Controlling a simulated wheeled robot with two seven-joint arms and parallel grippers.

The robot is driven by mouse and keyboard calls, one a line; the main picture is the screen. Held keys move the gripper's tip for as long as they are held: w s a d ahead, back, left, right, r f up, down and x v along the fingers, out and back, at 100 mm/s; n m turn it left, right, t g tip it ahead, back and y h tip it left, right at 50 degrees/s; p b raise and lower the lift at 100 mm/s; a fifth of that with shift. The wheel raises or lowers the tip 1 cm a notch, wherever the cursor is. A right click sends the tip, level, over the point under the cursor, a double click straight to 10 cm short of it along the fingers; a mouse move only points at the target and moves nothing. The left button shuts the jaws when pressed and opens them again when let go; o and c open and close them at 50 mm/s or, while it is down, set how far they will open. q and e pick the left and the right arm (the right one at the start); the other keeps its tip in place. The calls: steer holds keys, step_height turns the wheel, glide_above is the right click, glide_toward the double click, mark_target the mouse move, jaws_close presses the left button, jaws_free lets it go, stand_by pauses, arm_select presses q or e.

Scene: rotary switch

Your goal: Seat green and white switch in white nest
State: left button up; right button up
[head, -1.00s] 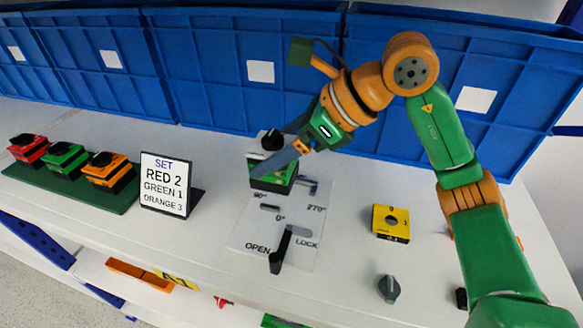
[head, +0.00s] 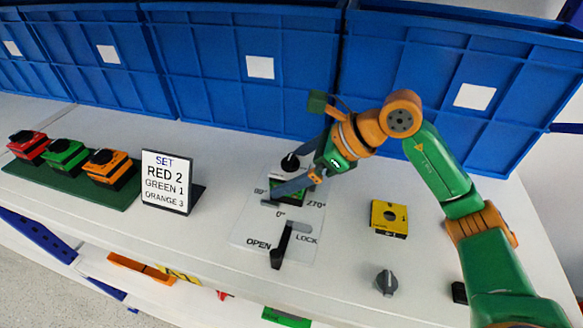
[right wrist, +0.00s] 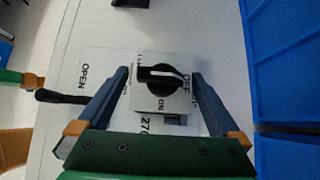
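The green and white switch (head: 286,193) is at the far part of the white nest plate (head: 254,236). In the right wrist view its pale top with a black knob (right wrist: 160,76) lies between my right fingertips. My right gripper (head: 283,176) comes down from above, with one finger along each side of the switch. It looks shut on it. Whether the switch rests fully in the nest is hidden. The black lock lever (head: 281,246) stands at the plate's near edge, between OPEN and LOCK. It also shows in the right wrist view (right wrist: 58,97).
A yellow block (head: 389,218) and a grey knob (head: 386,282) lie to the right. A sign (head: 166,182) stands to the left, beyond it red, green and orange switches on a green mat (head: 122,197). Blue bins (head: 236,75) line the back.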

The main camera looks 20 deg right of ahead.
steer(key=b+v, duration=0.1)
steer(key=v, duration=1.1)
